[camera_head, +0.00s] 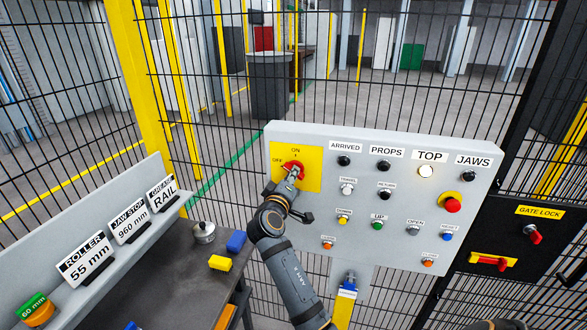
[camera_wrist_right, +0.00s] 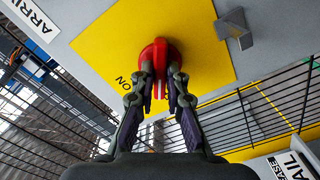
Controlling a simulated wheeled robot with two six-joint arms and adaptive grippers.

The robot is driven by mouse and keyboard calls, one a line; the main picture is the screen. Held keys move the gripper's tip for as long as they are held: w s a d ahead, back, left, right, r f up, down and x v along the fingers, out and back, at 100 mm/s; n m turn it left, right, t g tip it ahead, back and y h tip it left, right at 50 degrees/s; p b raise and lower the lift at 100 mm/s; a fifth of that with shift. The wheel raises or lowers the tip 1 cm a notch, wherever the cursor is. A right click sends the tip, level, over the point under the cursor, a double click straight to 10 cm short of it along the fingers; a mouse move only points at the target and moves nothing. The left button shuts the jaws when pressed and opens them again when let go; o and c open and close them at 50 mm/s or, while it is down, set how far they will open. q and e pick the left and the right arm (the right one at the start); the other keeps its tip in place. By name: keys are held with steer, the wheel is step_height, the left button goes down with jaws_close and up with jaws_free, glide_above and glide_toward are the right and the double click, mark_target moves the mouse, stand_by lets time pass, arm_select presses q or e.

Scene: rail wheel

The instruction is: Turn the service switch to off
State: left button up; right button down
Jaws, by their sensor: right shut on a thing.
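The service switch is a red knob (camera_head: 293,167) on a yellow plate (camera_head: 311,182) at the left of the grey control panel. The plate is marked ON at the top and OFF at the left. My right gripper (camera_head: 292,175) reaches up to the knob and covers part of it. In the right wrist view, the red knob (camera_wrist_right: 158,52) has its bar between the two fingers (camera_wrist_right: 160,88), which are closed on it. The ON mark shows beside the fingers; OFF is hidden there. I cannot tell exactly where the bar points. My left gripper is not in view.
The control panel (camera_head: 390,245) carries several buttons and a red knob (camera_head: 452,205). A gate lock (camera_head: 533,234) is at the right. A black mesh fence stands behind. At left, a dark bench (camera_head: 180,255) holds yellow (camera_head: 219,263) and blue blocks (camera_head: 236,241) and a metal pot (camera_head: 204,232).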

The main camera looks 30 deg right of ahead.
steer(key=shift+n+p, duration=0.75)
steer(key=shift+n, duration=0.05)
steer(key=shift+f+n, duration=0.1)
steer(key=shift+n, duration=0.3)
steer(key=shift+n+p, duration=0.5)
steer(key=shift+p, duration=0.25)
steer(key=n, duration=0.2)
steer(key=shift+n, duration=0.4)
steer(key=c, duration=1.8)
jaws_free()
steer(key=o, duration=0.6)
